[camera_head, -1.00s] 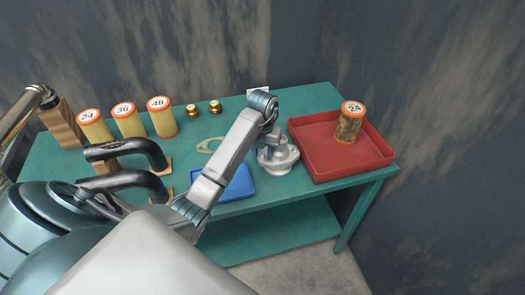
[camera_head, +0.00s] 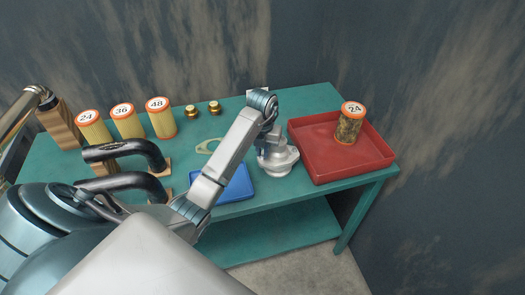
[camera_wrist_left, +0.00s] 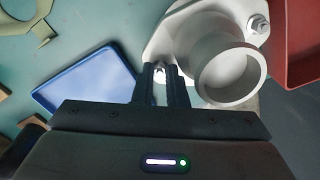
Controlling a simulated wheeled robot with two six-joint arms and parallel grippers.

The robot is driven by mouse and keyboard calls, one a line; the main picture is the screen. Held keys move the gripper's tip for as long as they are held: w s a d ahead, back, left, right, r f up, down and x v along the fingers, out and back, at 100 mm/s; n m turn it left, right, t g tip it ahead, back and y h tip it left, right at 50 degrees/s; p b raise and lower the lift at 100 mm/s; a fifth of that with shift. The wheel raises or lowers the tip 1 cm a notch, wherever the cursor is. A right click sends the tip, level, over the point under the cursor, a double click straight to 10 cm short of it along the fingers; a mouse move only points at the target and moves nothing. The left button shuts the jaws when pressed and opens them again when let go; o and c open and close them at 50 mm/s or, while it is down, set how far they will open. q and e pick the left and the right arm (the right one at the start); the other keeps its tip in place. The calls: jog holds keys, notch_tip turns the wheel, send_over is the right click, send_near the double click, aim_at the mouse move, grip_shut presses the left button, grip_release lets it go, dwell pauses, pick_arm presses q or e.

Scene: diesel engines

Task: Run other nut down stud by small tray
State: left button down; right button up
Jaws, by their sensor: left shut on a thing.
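The pale grey metal housing (camera_head: 281,160) stands on the table between the small blue tray and the red tray. In the left wrist view its round open neck (camera_wrist_left: 232,72) points up. My left gripper (camera_head: 265,150) comes down on the housing's flange from above. In the left wrist view its two dark fingers (camera_wrist_left: 166,75) are shut on a small nut (camera_wrist_left: 160,72) at the flange ear on the blue tray's side. The stud under it is mostly hidden. Another nut (camera_wrist_left: 258,23) sits on the opposite ear, near the red tray. My right gripper is not seen.
The small blue tray (camera_head: 239,187) looks empty. The red tray (camera_head: 325,166) holds a dirty filter (camera_head: 350,125) marked 24. Clean filters (camera_head: 161,119), two brass parts (camera_head: 214,107), a gasket (camera_head: 207,146) and black pipes (camera_head: 122,150) stand left. A grey wall is behind.

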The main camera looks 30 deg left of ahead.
aim_at(262, 155)
pick_arm(q)
jog(key=m, duration=0.3)
jog(key=m+b, duration=0.1)
jog(key=shift+f, duration=0.25)
jog(key=shift+r+m, duration=0.1)
jog(key=shift+m, duration=0.8)
jog(key=c, duration=1.4)
grip_release()
jog(key=shift+r, duration=0.1)
jog(key=shift+c, duration=0.3)
jog(key=shift+r+p, duration=0.5)
jog(key=shift+p, duration=0.15)
notch_tip(262, 155, up, 6)
jog(key=p, duration=0.6)
